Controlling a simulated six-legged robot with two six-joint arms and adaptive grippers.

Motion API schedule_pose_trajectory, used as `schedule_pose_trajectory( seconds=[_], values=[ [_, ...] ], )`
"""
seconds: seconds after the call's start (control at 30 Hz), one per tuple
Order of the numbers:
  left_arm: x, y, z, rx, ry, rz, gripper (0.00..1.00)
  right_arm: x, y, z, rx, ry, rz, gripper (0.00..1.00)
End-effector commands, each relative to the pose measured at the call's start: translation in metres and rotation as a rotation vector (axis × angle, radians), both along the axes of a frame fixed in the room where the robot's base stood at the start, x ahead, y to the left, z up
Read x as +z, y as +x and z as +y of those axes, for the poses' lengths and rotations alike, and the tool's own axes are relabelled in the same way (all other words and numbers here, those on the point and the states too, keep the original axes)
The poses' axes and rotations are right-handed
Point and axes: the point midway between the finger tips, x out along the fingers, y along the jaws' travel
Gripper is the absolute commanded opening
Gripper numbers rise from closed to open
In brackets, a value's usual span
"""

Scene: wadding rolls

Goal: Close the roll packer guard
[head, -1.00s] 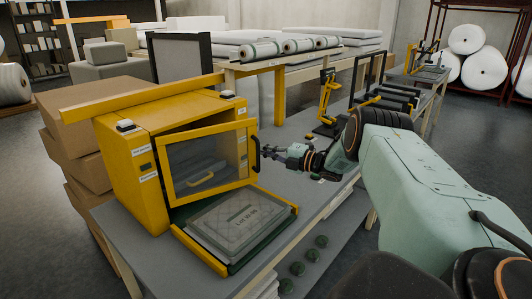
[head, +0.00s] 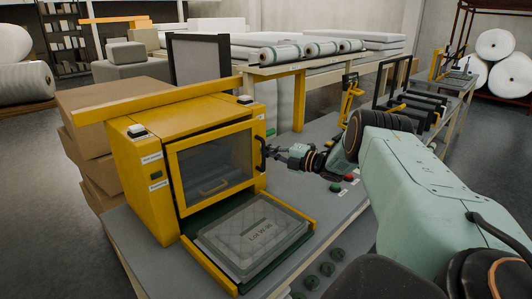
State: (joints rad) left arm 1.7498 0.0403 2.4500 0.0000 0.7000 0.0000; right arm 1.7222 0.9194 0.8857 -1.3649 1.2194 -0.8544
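The roll packer (head: 146,188) is a yellow box on the grey bench. My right gripper (head: 264,153) is at the guard's right edge, by a dark upright handle there. It seems to touch that edge; whether its fingers are open or shut is too small to tell. A clear-topped pack marked with a lot label (head: 254,236) lies on the tray (head: 222,274) in front of the guard. My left gripper is not in view.
Cardboard boxes (head: 105,175) are stacked left of the packer. Green knobs (head: 310,282) line the bench's front edge. A yellow hand tool (head: 350,95) and black frames (head: 420,105) stand farther along the bench. Wrapped rolls (head: 322,48) lie on a table behind.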

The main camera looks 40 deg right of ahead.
Motion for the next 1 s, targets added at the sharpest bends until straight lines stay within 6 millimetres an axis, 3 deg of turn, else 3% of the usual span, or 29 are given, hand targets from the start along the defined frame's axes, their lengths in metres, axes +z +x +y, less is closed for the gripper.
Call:
schedule_pose_trajectory(
  seconds=[0.43,1.0],
  values=[
    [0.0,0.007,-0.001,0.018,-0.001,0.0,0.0,0.001,0.016,0.003,0.011,0.001,-0.002,0.0],
    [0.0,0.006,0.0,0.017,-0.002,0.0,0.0,0.002,0.015,0.002,0.007,-0.001,-0.003,0.0]
  ],
)
